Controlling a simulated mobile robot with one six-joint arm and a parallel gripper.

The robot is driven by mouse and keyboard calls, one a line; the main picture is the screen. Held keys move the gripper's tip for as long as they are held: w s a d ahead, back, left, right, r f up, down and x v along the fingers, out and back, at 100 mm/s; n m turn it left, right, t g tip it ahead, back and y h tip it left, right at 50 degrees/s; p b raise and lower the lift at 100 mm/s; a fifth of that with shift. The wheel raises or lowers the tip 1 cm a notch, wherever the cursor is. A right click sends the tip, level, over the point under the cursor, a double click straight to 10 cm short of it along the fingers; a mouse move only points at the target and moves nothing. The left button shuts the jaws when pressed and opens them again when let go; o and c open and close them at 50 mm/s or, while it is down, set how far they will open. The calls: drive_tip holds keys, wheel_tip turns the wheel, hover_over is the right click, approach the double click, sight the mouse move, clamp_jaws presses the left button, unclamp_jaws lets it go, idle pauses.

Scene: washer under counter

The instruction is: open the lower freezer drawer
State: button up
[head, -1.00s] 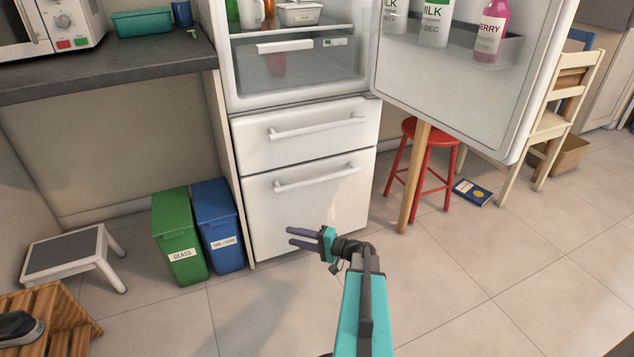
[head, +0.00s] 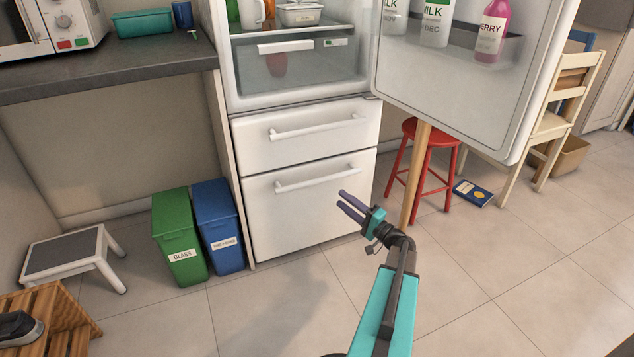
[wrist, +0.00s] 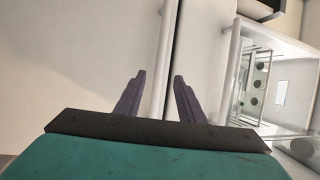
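The lower freezer drawer (head: 300,215) is the bottom white front of the fridge, flush with the body. Its white bar handle (head: 315,180) runs across near its top edge. My gripper (head: 341,199) is in front of this drawer, below and near the handle's right end in the head view, and is not on the handle. Its two dark fingers are apart with nothing between them. In the wrist view my gripper (wrist: 160,76) is turned sideways, and the lower handle (wrist: 167,50) shows as an upright bar lined up with the finger gap. The distance to it is unclear.
The upper freezer drawer (head: 300,140) is shut above. The fridge door (head: 450,90) stands open at upper right. A red stool (head: 430,175) stands right of the drawers. Green (head: 178,235) and blue (head: 215,225) bins stand to the left. The floor in front is clear.

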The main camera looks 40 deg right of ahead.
sight(321, 182)
drive_tip(key=w+b, duration=0.1)
drive_tip(key=w, duration=0.3)
drive_tip(key=w+r+b, duration=0.1)
drive_tip(key=w, duration=0.3)
drive_tip(key=w+r+b, duration=0.1)
drive_tip(key=w, duration=0.3)
drive_tip(key=shift+w+a+r+b, duration=0.1)
drive_tip(key=shift+w+r+b, duration=0.1)
drive_tip(key=shift+w+b, duration=0.35)
drive_tip(key=shift+w, duration=0.15)
